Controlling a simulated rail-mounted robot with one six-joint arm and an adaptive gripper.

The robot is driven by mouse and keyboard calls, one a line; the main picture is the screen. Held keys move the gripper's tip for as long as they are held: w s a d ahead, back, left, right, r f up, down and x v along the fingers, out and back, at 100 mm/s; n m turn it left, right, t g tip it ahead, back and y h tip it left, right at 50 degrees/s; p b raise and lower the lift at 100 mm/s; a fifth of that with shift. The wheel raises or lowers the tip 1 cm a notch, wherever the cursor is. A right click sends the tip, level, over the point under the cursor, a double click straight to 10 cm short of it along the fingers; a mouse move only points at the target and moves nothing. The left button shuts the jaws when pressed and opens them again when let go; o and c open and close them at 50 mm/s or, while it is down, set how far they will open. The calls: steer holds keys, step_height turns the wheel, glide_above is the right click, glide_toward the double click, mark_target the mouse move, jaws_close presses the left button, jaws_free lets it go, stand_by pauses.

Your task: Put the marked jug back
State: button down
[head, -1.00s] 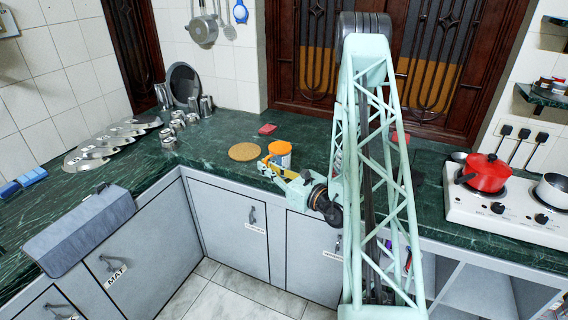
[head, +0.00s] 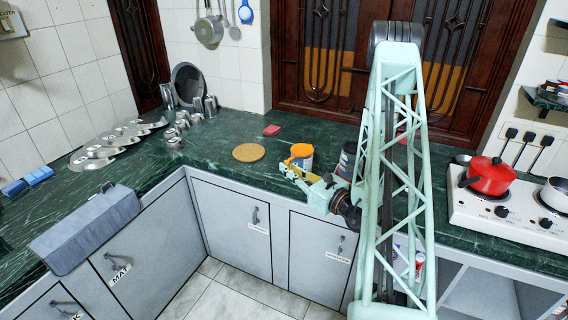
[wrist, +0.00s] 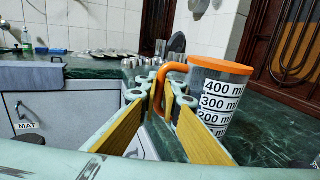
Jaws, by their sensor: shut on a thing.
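The marked jug (head: 302,156) has a clear grey body with an orange lid and is near the counter's front edge, left of my arm. In the wrist view the jug (wrist: 216,100) is upright, with white labels reading 400, 300 and 200 ml and an orange handle facing me. My gripper (head: 288,171) is shut on the handle, its yellow-padded fingers (wrist: 163,90) on either side of it. I cannot tell whether the jug's base touches the counter; its lower part is partly hidden by the gripper.
A round cork mat (head: 249,152) lies left of the jug on the green counter (head: 215,145), with a small red item (head: 271,130) behind it. A dark canister (head: 347,160) stands right of the jug, close to my arm. A stove with a red pot (head: 487,176) is farther right.

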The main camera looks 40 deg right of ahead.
steer(key=w+d, duration=0.3)
steer(key=w, duration=0.4)
steer(key=w+d+f+b, duration=0.1)
steer(key=w+d, duration=0.1)
steer(key=w, duration=0.4)
steer(key=shift+w+d+f, duration=0.15)
steer(key=shift+w+d, duration=0.25)
steer(key=shift+b, duration=0.3)
steer(key=shift+w+d+f+b, duration=0.1)
steer(key=shift+w+f+b, duration=0.15)
steer(key=shift+f, duration=0.65)
steer(key=shift+w+d+f+b, duration=0.15)
steer(key=shift+f+b, duration=0.1)
steer(key=shift+f, duration=0.65)
steer(key=shift+f, duration=0.15)
steer(key=c, duration=2.8)
jaws_free()
steer(key=shift+s, duration=0.1)
